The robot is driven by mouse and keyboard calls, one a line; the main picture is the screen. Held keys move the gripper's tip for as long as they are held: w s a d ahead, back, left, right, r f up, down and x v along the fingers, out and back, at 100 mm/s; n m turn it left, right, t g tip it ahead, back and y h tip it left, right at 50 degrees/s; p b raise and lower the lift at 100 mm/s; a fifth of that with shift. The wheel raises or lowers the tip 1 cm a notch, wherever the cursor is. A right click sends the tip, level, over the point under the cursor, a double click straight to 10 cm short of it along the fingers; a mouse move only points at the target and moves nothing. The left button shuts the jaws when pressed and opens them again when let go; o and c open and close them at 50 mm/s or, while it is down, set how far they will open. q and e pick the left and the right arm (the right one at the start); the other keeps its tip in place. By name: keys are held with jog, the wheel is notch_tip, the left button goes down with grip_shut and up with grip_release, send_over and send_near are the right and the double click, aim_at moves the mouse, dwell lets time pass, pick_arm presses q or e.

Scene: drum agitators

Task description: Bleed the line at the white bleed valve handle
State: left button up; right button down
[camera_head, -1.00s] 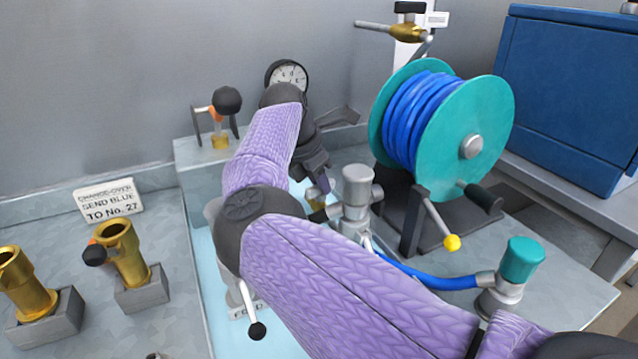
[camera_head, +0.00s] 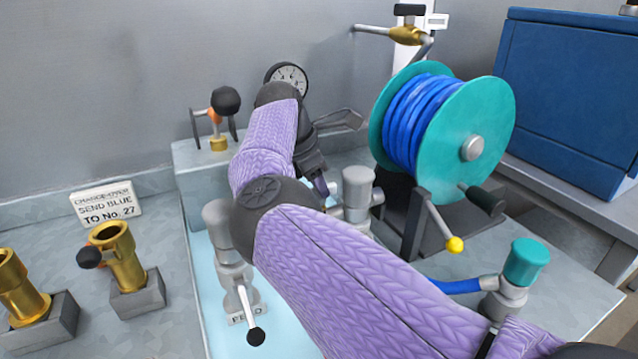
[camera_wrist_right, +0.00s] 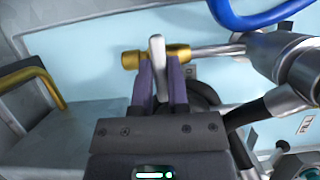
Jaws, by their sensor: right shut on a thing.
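The white bleed valve handle (camera_wrist_right: 157,46) stands between the purple fingers of my right gripper (camera_wrist_right: 159,82) in the right wrist view. The fingers are shut on its lower part, and its top sticks out past them. It sits crosswise on a small brass valve body (camera_wrist_right: 179,54), whose pipe runs right to a grey metal fitting. In the head view my right gripper (camera_head: 320,184) is beside the grey fitting (camera_head: 357,190), and my own arm hides the handle. My left gripper is not in view.
A teal hose reel (camera_head: 484,130) with blue hose stands right of my gripper. A pressure gauge (camera_head: 288,77) is behind my wrist. A black-knobbed lever (camera_head: 225,101) stands at the back left. A feed valve with a grey lever (camera_head: 245,302) is left of my forearm.

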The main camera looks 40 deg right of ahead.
jog(key=c, duration=0.7)
grip_release()
jog(key=shift+o, duration=0.4)
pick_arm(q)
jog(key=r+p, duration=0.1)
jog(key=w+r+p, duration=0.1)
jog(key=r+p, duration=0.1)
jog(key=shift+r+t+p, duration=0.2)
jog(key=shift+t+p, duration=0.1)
pick_arm(e)
notch_tip(320, 180, up, 10)
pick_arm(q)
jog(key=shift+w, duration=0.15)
